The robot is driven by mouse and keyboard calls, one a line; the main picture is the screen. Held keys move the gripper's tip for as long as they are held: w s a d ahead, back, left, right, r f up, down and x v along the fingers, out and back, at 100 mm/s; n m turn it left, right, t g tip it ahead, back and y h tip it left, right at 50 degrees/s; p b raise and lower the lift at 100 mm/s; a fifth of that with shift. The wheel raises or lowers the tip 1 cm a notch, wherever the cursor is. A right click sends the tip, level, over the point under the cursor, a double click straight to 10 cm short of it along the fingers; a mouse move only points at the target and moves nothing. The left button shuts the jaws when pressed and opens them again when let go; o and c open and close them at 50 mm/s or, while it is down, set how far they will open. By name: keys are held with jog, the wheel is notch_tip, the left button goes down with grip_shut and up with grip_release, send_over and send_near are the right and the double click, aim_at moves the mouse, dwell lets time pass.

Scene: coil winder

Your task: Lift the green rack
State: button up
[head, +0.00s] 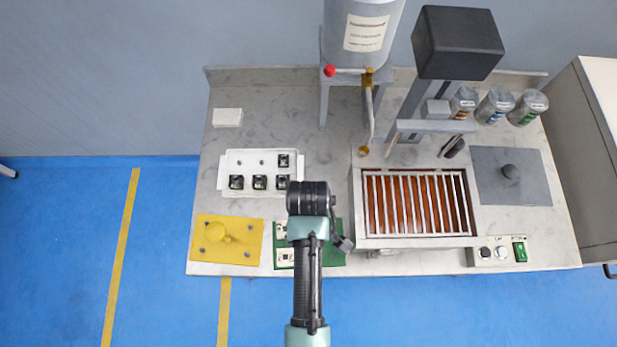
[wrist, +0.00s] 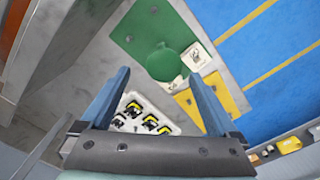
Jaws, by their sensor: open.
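The green rack (head: 333,259) lies at the front edge of the bench in the head view, partly hidden behind my arm. In the wrist view the green rack (wrist: 140,30) shows as a flat plate with a round green knob (wrist: 170,63) and two white blocks (wrist: 197,55) along one side. My gripper (head: 345,243) hangs over the right part of the rack. In the wrist view my gripper (wrist: 160,76) is open, with nothing between its blue fingers. The knob appears beyond the fingertips, apart from them.
A yellow plate with a knob (head: 246,241) lies left of the rack. A white tray (head: 231,164) with several black parts stands behind. A grated metal basin (head: 357,210) is close on the right, with a control panel (head: 487,256) beyond. Blue floor (head: 420,310) lies in front.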

jog(key=shift+w+f, duration=0.15)
jog(key=shift+f, duration=0.75)
jog(key=shift+s+f, duration=0.3)
jog(key=shift+f, duration=0.15)
jog(key=shift+s+f+p, duration=0.15)
jog(key=shift+f+p, duration=0.1)
jog(key=shift+f, duration=0.85)
jog(key=shift+s+f+p, duration=0.1)
jog(key=shift+f+p, duration=0.1)
jog(key=shift+f, duration=0.9)
grip_shut()
